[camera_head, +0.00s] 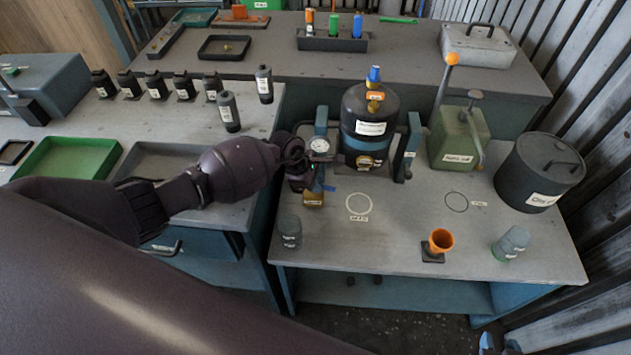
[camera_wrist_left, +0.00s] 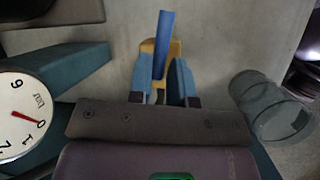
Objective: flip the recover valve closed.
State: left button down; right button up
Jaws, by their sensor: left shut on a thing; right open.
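The recover valve shows in the left wrist view as a yellow body with a blue lever (camera_wrist_left: 165,42). In the head view its yellow body (camera_head: 313,199) sits low at the left of the dark tank, with a bit of blue lever beside it. My left gripper (camera_wrist_left: 162,82) is shut on the blue lever, one finger on each side. In the head view the left gripper (camera_head: 312,183) is partly hidden by its own wrist and the gauge. My right gripper (camera_head: 500,347) shows only partly at the bottom right edge, open and away from the valve.
A white gauge (camera_head: 319,145) is close to my left wrist. The dark tank (camera_head: 368,120) stands behind the valve. A grey cylinder (camera_head: 290,231), an orange cup (camera_head: 441,240) and a green canister (camera_head: 460,138) stand on the bench. The bench front middle (camera_head: 380,245) is clear.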

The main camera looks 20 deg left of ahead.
pick_arm(q)
jog(key=shift+w+r, duration=0.1)
jog(key=shift+r, duration=0.05)
pick_arm(e)
jog(key=shift+r, duration=0.15)
pick_arm(q)
jog(key=shift+n+p, duration=0.4)
jog(key=shift+n, duration=0.3)
jog(key=shift+w+n+t+y, duration=0.1)
jog(key=shift+n+t+y, duration=0.3)
jog(key=shift+n, duration=0.1)
pick_arm(e)
jog(key=shift+w+a+r, duration=0.1)
jog(key=shift+w+r, duration=0.4)
jog(key=shift+r, duration=0.25)
pick_arm(q)
jog(key=c, duration=1.1)
grip_release()
pick_arm(e)
jog(key=shift+s+f, duration=0.25)
jog(key=shift+s, duration=0.2)
pick_arm(q)
jog(key=shift+p+v, duration=0.4)
jog(key=shift+v, duration=4.95)
pick_arm(e)
jog(key=shift+w+r, duration=0.25)
